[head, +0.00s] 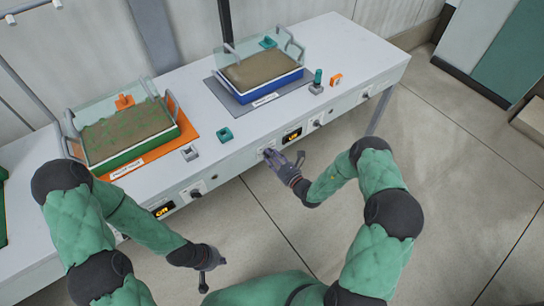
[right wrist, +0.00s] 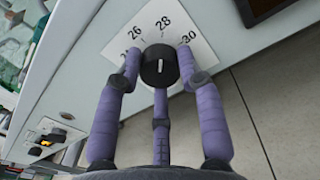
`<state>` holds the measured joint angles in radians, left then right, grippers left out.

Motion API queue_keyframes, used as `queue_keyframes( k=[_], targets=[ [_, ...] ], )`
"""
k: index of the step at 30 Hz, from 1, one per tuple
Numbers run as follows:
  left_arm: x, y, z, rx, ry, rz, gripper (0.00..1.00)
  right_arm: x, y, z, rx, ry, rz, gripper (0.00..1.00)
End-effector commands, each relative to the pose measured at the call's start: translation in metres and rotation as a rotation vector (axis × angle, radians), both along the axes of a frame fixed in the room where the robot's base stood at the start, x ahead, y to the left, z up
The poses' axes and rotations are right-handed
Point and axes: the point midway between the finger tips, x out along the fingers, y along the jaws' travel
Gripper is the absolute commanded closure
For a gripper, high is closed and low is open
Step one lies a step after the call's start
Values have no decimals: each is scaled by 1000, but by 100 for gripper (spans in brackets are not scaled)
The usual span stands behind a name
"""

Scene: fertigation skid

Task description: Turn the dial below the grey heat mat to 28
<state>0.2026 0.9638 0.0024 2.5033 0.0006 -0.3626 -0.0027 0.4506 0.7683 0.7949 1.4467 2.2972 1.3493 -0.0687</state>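The grey heat mat (head: 222,92) lies on the bench under a blue tray of soil. Below it, on the bench front, is a dial with a white scale plate (head: 265,154). In the right wrist view the dial's black knob (right wrist: 159,66) has a short white mark, roughly upright; the plate's numbers 26, 28 and 30 show above it. I cannot read the mark's exact setting. My right gripper (head: 282,161) is at the dial; its purple fingers (right wrist: 159,58) are spread around the knob, seemingly with small gaps. My left gripper (head: 208,268) hangs away from the bench, its fingers unclear.
A lit display (head: 292,136) and another knob (head: 317,123) sit right of this dial. An orange mat (head: 192,133) under a green tray lies to the left, with its own display (head: 163,210) and knob (head: 196,192) below. The floor before the bench is clear.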

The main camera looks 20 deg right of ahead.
Motion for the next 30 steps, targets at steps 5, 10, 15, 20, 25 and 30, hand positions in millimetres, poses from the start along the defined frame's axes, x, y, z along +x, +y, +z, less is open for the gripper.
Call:
queue_keyframes(
  k=[5,10,15,20,25,30],
  targets=[
    [0,0,1,0,0,0,100,0,0,0,-7,-2,-1,95],
    [0,0,7,0,0,0,100,0,0,1,-44,-15,-1,95],
    [0,0,6,0,0,0,100,0,0,0,-43,-15,-1,95],
    [0,0,6,0,0,0,100,0,0,0,-43,-15,-1,39],
    [0,0,6,0,0,0,100,0,0,0,-43,-15,-1,39],
    [0,0,6,0,0,0,100,-2,-1,0,-43,-15,-1,39]
  ],
)
